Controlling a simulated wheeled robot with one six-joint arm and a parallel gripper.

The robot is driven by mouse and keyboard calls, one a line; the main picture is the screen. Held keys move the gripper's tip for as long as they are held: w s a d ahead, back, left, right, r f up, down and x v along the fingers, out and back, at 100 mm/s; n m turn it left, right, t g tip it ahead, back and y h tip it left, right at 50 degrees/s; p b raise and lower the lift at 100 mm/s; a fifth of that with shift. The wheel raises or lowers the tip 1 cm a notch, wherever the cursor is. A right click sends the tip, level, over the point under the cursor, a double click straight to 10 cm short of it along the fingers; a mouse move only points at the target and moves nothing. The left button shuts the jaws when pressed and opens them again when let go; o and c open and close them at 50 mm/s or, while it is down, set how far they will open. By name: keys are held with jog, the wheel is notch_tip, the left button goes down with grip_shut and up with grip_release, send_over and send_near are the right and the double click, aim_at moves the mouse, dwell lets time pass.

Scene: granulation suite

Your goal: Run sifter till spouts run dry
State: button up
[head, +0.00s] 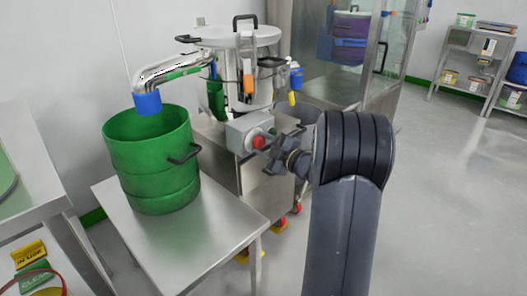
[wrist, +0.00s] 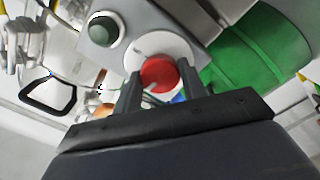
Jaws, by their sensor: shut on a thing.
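The sifter (head: 238,65) is a steel drum with a lid and handles on a wheeled steel base. Its spout (head: 172,70) ends in a blue sleeve (head: 148,103) over a green drum (head: 150,165); no falling material can be made out. A grey control box (head: 243,131) on the sifter's front carries a red knob (head: 258,142). My gripper (wrist: 159,84) is at the box, its fingers on either side of the red knob (wrist: 158,74) and shut on it. A dark green button (wrist: 103,30) sits beside the knob on the box in the wrist view.
The green drum stands on a low steel table (head: 230,215) left of my arm. A glazed cabinet (head: 345,50) is behind the sifter. A steel rack (head: 470,65) with tubs stands at the far right. The floor (head: 450,200) on the right is clear.

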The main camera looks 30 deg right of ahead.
jog(key=shift+n+b, duration=0.5)
jog(key=shift+n, duration=0.2)
jog(key=o, duration=1)
jog(key=shift+c, duration=0.2)
jog(key=p+v, duration=0.3)
jog(key=v, duration=0.7)
jog(key=shift+s, duration=0.4)
